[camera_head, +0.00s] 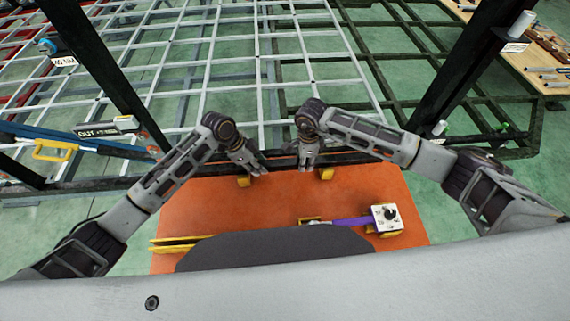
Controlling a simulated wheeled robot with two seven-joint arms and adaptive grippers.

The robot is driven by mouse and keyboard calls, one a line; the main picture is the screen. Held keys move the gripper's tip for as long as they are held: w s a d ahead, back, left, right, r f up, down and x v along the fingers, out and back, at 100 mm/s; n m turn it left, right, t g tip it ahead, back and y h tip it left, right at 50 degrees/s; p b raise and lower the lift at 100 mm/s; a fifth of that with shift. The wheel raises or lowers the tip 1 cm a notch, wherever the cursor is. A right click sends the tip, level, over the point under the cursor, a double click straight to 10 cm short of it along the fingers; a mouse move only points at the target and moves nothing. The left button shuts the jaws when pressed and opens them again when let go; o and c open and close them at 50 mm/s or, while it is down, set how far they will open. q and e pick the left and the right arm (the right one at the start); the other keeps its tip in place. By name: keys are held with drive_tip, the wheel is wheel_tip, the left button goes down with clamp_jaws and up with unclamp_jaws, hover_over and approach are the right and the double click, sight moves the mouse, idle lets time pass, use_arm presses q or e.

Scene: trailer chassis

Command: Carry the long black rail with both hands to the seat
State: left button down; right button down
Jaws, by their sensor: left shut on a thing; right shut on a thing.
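The long black rail (345,155) runs roughly left to right along the far edge of the orange table. My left gripper (257,168) is shut on it, left of the middle. My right gripper (307,164) is shut on it a short way to the right. The fingers hide parts of the rail, and its ends are hard to tell from the dark frame behind. Two yellow blocks (243,181) (326,174) show at the rail's near side; I cannot tell whether the rail touches them. I cannot make out which part is the seat.
The orange table (210,205) holds a white box with a black knob (386,218), a purple bar (352,222) and yellow bars (180,244). Black posts (100,75) (465,70) stand left and right. A pale grid frame (210,70) lies beyond.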

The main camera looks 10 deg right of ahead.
use_arm(q)
drive_tip(key=shift+r, duration=0.25)
use_arm(e)
drive_tip(key=shift+r, duration=0.25)
